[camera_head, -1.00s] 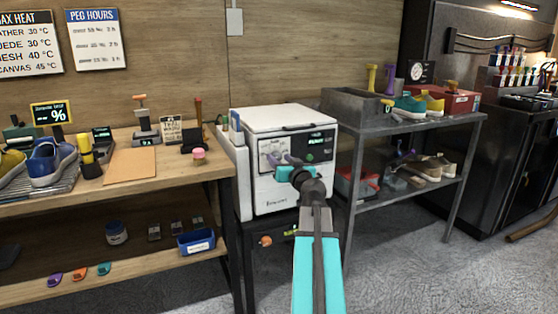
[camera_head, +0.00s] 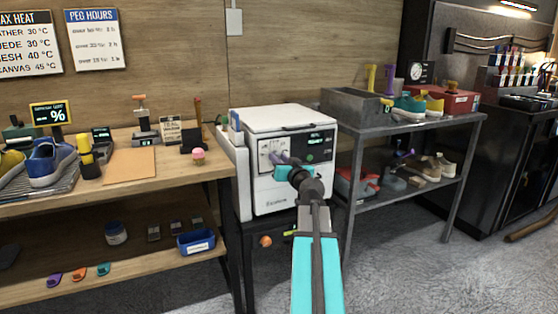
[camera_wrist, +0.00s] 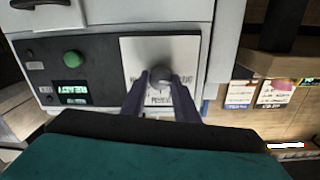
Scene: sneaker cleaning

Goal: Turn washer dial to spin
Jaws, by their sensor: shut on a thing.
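The white washer (camera_head: 285,195) stands between the wooden bench and the grey metal shelf. Its front panel has a dark display strip with a green button (camera_wrist: 73,58) and a lit green readout. The grey round dial (camera_wrist: 160,77) sits on a white plate with printed labels too blurred to read. My gripper (camera_wrist: 162,84) is shut on the dial, with one finger on each side of it. In the head view my arm reaches to the washer's front and hides part of the panel and dial. The dial's exact pointing direction cannot be told.
The wooden bench (camera_head: 215,172) on the left holds shoes, tools and a tan board. The metal shelf (camera_head: 420,124) on the right holds shoes and a grey bin. Grey floor (camera_head: 420,275) is open at front right.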

